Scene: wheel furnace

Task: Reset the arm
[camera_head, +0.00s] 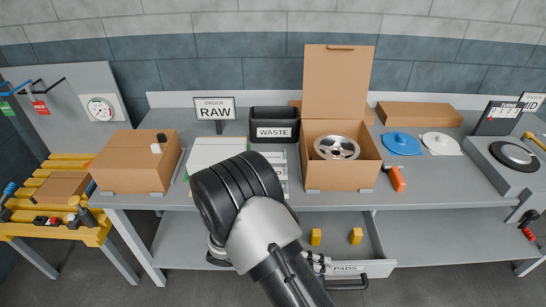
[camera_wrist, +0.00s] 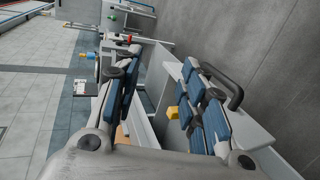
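My arm (camera_head: 262,225) reaches across the front of the bench, and its dark, pale-capped links hide part of the bench middle. In the wrist view my gripper (camera_wrist: 162,95) has its two blue-padded fingers wide apart with nothing held between them. In the head view only a small part of the gripper (camera_head: 316,262) shows past the arm, by the open drawer marked PADS (camera_head: 345,268). Yellow blocks (camera_head: 356,236) lie in that drawer. One yellow block (camera_wrist: 172,112) also shows beyond the fingers in the wrist view.
On the bench stand a closed carton (camera_head: 135,165), a RAW sign (camera_head: 215,107), a black WASTE bin (camera_head: 274,132) and an open box (camera_head: 340,178) holding a metal wheel (camera_head: 337,147). A red-orange tool (camera_head: 396,178) and blue disc (camera_head: 401,143) lie to the right. The lower right shelf (camera_head: 440,238) is clear.

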